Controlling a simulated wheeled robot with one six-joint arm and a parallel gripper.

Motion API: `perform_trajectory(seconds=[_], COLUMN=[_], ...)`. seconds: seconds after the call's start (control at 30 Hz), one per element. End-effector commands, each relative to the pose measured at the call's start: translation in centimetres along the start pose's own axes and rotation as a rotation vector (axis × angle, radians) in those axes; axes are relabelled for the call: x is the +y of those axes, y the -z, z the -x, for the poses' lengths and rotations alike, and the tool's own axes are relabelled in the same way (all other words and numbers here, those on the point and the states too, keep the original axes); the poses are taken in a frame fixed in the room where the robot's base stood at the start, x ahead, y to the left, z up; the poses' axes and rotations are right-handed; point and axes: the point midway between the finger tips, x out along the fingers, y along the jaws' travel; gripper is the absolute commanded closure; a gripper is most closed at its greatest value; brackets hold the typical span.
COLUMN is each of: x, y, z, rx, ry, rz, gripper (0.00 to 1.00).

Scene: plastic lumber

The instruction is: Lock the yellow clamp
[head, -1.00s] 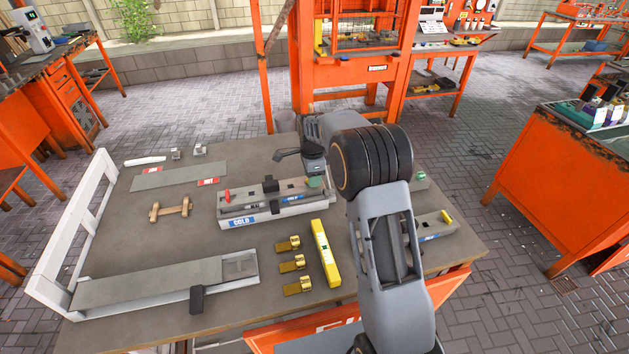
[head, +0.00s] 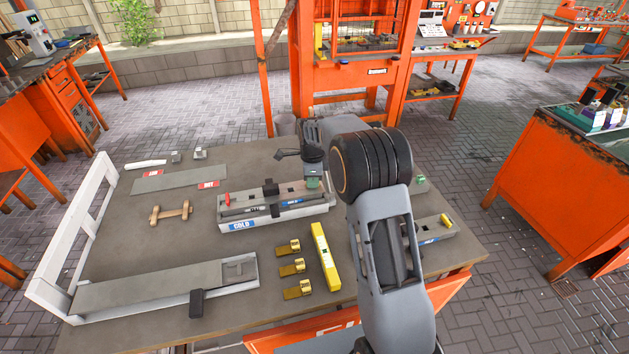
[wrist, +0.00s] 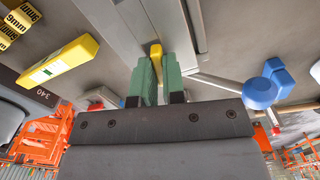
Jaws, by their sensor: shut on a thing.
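My gripper (wrist: 158,80) has green fingertips, shut on the small yellow handle of the yellow clamp (wrist: 156,50). The handle shows between the fingertips in the wrist view, beside a grey metal bar. In the head view my gripper (head: 314,183) is low at the right end of the fixture labelled COLD (head: 275,208). There the fingertips and arm hide the yellow handle. A red clamp handle (head: 227,199) stands at the fixture's left end. Whether the yellow clamp is locked cannot be told.
A yellow level (head: 325,256) and several brass clips (head: 291,267) lie in front of the fixture. A second fixture (head: 432,230) with a yellow handle is at right, partly behind my arm. A blue knob (wrist: 260,93) is close right of my fingers.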

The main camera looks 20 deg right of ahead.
Motion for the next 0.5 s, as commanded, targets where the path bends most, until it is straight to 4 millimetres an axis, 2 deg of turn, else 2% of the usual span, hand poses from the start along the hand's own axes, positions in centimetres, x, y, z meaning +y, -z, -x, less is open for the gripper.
perform_trajectory(seconds=[0.2, 0.5], x=[0.0, 0.0], y=[0.01, 0.01], z=[0.01, 0.0], rx=[0.0, 0.0], ry=[0.0, 0.0], rz=[-0.178, -0.196], gripper=[1.0, 1.0])
